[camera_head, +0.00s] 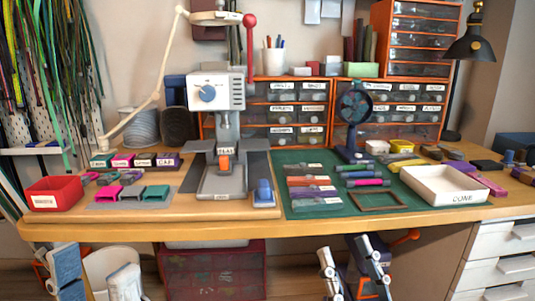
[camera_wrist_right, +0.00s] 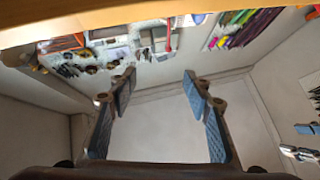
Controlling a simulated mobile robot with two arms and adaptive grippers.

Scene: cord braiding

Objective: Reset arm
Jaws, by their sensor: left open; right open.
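My left gripper (camera_head: 96,268) is at the lower left of the head view, below the table's front edge. Its two pale blue-grey fingers point up and stand apart, with nothing held. My right gripper (camera_head: 345,250) is low in the head view, right of centre, also in front of and below the table edge. Its fingers are spread and empty. In the right wrist view the right gripper (camera_wrist_right: 159,80) shows two dark fingers with blue ribbed pads wide apart, and only bare pale surface between them. Both arms are mostly out of view.
The wooden workbench (camera_head: 140,232) holds a grey press (camera_head: 222,150), a green mat (camera_head: 330,208) with several cord bundles, a white tray (camera_head: 440,185) and a red box (camera_head: 55,193). A red drawer unit (camera_head: 213,275) stands below. White drawers (camera_head: 500,270) are at the right.

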